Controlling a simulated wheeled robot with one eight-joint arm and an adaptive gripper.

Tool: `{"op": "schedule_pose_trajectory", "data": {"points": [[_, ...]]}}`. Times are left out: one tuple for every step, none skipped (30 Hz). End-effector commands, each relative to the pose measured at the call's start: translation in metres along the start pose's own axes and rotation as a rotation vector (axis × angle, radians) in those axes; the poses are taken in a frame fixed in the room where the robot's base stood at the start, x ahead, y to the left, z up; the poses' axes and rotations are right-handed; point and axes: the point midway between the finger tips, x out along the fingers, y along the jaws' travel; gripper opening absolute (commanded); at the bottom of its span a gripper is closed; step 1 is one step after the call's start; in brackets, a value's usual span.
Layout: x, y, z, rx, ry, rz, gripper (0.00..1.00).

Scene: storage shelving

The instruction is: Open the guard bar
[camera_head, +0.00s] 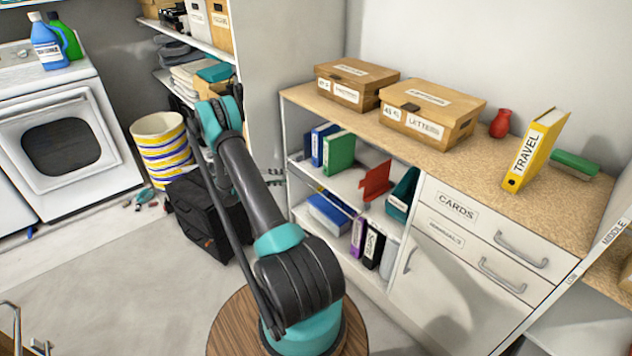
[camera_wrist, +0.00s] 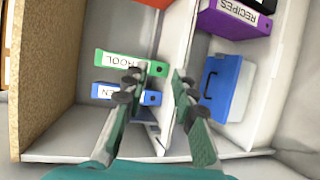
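My gripper (camera_wrist: 156,78) is open in the wrist view, its two fingers apart with nothing seen between them but the shelf behind. It faces the open shelves of the low cabinet. A pale shelf edge (camera_wrist: 186,40) runs up the wrist view behind the fingertips. I cannot clearly make out a separate guard bar, or tell whether the fingers touch the shelf. A green binder (camera_wrist: 112,64) and a blue binder (camera_wrist: 110,91) lie behind the left finger. In the head view my arm's upper end is left of the cabinet; the fingers are hard to tell there.
The worktop (camera_head: 470,165) carries two boxes, a red vase (camera_head: 500,123) and a yellow binder (camera_head: 535,150). A red object (camera_head: 376,181) stands on the upper shelf. A black bag (camera_head: 205,215) and striped bin (camera_head: 162,148) stand left of the cabinet. Floor at left is mostly clear.

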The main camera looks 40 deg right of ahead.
Motion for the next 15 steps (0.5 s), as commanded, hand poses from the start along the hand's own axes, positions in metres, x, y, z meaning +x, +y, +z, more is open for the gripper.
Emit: {"op": "schedule_pose_trajectory", "data": {"points": [[-0.002,0.000,0.001,-0.004,0.002,-0.007,0.27],[-0.002,0.000,0.001,-0.006,0.003,-0.009,0.27],[-0.002,0.000,0.001,-0.008,0.004,-0.012,0.27],[-0.001,0.000,0.001,-0.008,0.004,-0.013,0.27],[0.000,0.000,0.001,-0.009,0.004,-0.014,0.27],[0.003,0.000,0.001,-0.009,0.004,-0.014,0.27],[0.006,0.000,0.001,-0.009,0.004,-0.014,0.27],[0.010,0.000,0.001,-0.009,0.003,-0.014,0.27],[0.015,0.000,0.002,-0.009,0.002,-0.014,0.27],[0.021,0.000,0.002,-0.008,0.002,-0.014,0.27],[0.026,0.000,0.002,-0.008,0.002,-0.014,0.27],[0.034,0.000,0.002,-0.008,0.002,-0.014,0.27],[0.039,0.000,0.002,-0.008,0.001,-0.014,0.27],[0.046,0.000,0.002,-0.008,0.001,-0.014,0.27],[0.054,0.000,0.002,-0.008,0.002,-0.014,0.27]]}}
